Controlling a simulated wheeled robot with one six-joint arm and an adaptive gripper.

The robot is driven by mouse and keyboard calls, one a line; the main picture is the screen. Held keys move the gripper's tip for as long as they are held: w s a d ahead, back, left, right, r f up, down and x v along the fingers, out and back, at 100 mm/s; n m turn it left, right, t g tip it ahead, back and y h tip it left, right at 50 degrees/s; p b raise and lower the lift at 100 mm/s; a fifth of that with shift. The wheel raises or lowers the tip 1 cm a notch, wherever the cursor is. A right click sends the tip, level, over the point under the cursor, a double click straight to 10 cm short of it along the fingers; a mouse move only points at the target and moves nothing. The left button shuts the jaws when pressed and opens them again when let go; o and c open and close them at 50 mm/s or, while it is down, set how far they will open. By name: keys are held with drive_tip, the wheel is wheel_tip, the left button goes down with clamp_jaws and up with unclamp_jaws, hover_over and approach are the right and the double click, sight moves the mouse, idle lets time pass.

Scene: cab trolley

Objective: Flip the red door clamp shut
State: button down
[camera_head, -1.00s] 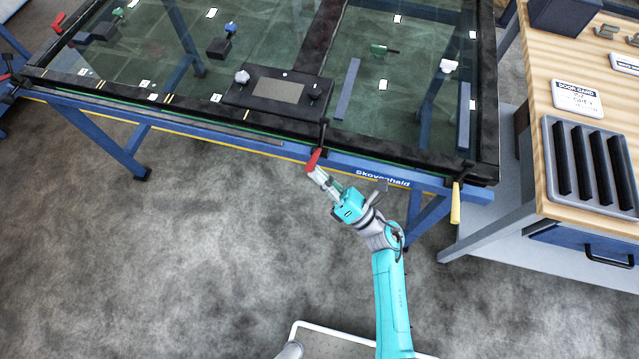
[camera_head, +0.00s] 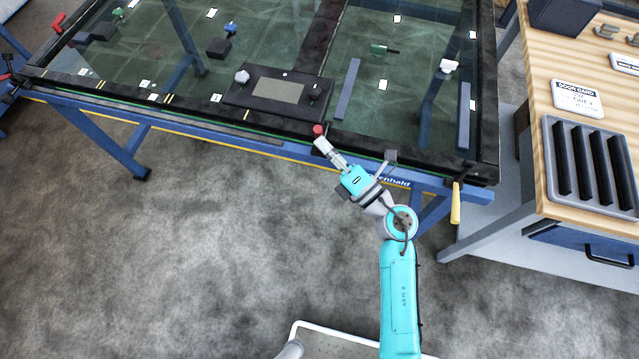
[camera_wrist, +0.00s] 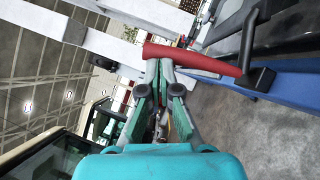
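The red handle of the door clamp (camera_head: 318,130) is at the front bar of the glass-topped frame. In the head view it looks short, almost end-on, raised toward the camera. In the wrist view the red handle (camera_wrist: 195,60) runs across the picture to its black clamp body (camera_wrist: 257,78) on the right. My gripper (camera_head: 321,143) is just below the handle in the head view. In the wrist view my gripper's fingertips (camera_wrist: 158,66) are together against or very near the handle's free end; the handle is not between them. Exact contact is hard to tell.
The blue frame rail (camera_head: 270,148) runs along the front edge. A yellow-handled clamp (camera_head: 455,203) hangs to the right. A wooden bench (camera_head: 535,75) with a ribbed grey tray (camera_head: 548,160) stands at the right. The floor at front left is clear.

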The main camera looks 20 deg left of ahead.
drive_tip(key=shift+w+r, duration=0.25)
drive_tip(key=shift+w, duration=0.3)
idle(0.4)
